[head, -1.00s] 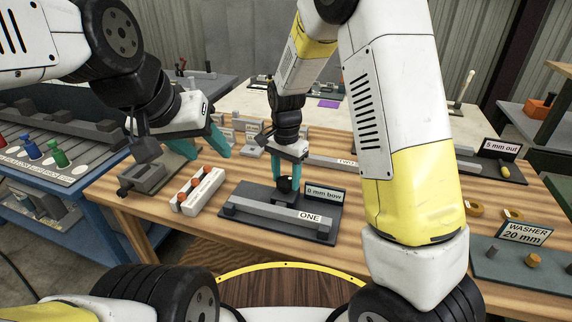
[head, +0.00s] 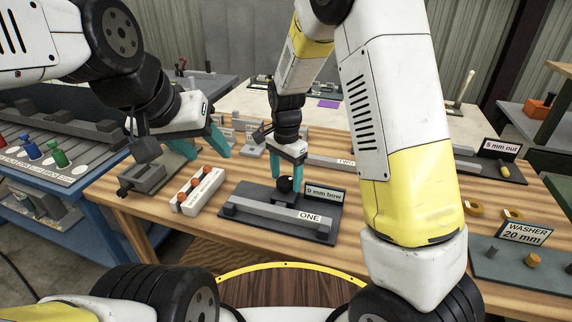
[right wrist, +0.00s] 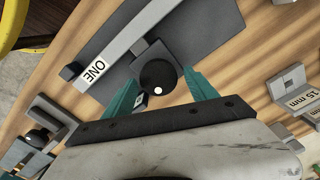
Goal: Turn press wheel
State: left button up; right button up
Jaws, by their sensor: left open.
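The press marked ONE (head: 262,215) lies on a dark base plate on the wooden bench, with a bar along its front. A round black knob (head: 285,184) stands behind the bar; it also shows in the right wrist view (right wrist: 157,76). I cannot tell if this knob is the wheel. My right gripper (head: 286,177) is open around the knob from above. In the right wrist view its teal fingers stand on either side of the knob, with gaps. My left gripper (head: 208,154) is open and empty, left of the press above a grey fixture.
A "6 mm bow" sign (head: 324,194) stands close to the right gripper. A washer plate (head: 520,262) lies at right.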

aim_at(286, 180)
dwell(0.3)
notch_tip(286, 180, up, 8)
jog(key=shift+f, duration=0.25)
jog(key=shift+r, duration=0.1)
jog(key=shift+s+d+r, duration=0.15)
jog(key=shift+d+r, duration=0.1)
jog(key=shift+r, duration=0.05)
jog(key=s+d+r+n+t+y, duration=0.1)
jog(key=s+d+r+n+t, duration=0.2)
jog(key=s+d+r, duration=0.3)
jog(key=s+d+r+n+t+y, duration=0.1)
jog(key=s+d+r+n+t, duration=0.2)
jog(key=s, duration=1)
jog(key=d+r+n, duration=0.3)
jog(key=d+r, duration=0.1)
jog(key=r, duration=0.1)
jog(key=shift+s+d, duration=0.3)
